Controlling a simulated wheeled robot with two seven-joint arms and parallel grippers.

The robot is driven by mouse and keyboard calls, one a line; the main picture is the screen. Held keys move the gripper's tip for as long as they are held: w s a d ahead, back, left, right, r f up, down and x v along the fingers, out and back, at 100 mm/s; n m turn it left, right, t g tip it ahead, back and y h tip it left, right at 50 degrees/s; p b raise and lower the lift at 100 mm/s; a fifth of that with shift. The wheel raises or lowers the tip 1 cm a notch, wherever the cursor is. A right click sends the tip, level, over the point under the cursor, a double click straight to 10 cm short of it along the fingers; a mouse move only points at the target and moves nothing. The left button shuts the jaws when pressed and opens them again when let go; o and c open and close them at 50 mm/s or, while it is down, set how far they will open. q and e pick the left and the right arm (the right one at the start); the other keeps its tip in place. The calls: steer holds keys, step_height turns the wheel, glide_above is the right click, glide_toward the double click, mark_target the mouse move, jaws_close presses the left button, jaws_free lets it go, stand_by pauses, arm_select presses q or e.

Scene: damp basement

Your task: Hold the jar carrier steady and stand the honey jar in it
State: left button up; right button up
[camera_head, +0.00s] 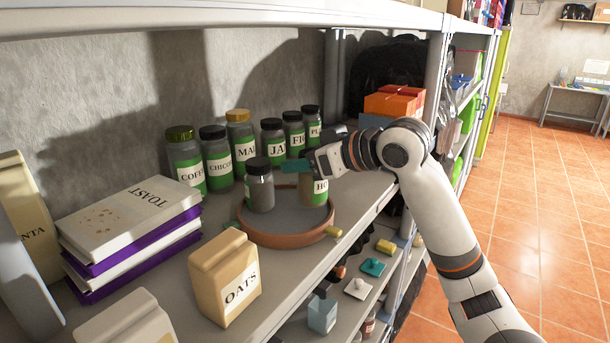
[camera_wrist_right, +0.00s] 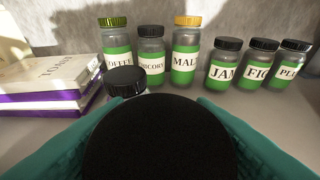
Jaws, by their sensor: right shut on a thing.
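The honey jar (camera_head: 313,190), its label partly reading "HO", is gripped near its top by my right gripper (camera_head: 298,166). In the right wrist view its dark lid (camera_wrist_right: 160,140) fills the space between the teal fingers. The jar is upright over the right part of the jar carrier (camera_head: 285,240), a round terracotta-rimmed tray with a grey floor. Its base shows inside the rim; I cannot tell whether it touches the floor. A dark-lidded jar (camera_head: 260,187) stands in the carrier to its left. My left gripper is not in view.
Labelled jars (camera_head: 218,158) line the wall behind. Orange boxes (camera_head: 393,103) stand behind my right arm. The shelf's front edge is close to the carrier's right.

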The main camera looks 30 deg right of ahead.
step_height(320, 180, up, 7)
steer(key=shift+r+b, duration=0.2)
steer(key=shift+b, duration=0.25)
